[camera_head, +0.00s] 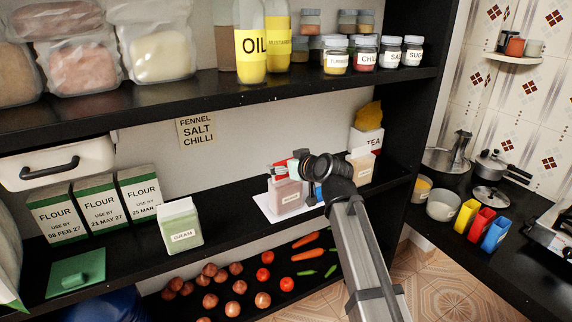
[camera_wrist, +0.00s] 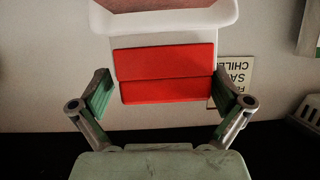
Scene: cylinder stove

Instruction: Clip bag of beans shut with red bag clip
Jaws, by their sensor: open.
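A bag with pinkish contents (camera_head: 286,193) stands on the middle shelf on a white sheet; its label is too small to read. The red bag clip (camera_head: 280,163) is at its top. In the wrist view the red clip (camera_wrist: 163,62) shows as two red panels against the white rim of the bag (camera_wrist: 205,22). I cannot tell whether it is closed over the bag. My gripper (camera_wrist: 161,94) is open, with one green finger pad on each side of the clip and a visible gap to it. In the head view my gripper (camera_head: 288,168) is partly hidden by my arm.
A gram box (camera_head: 180,226) and several flour boxes (camera_head: 140,192) stand left on the middle shelf. A tea box (camera_head: 366,143) and another container (camera_head: 360,168) are close behind my wrist at right. The upper shelf (camera_head: 200,92) runs above. Vegetables lie below.

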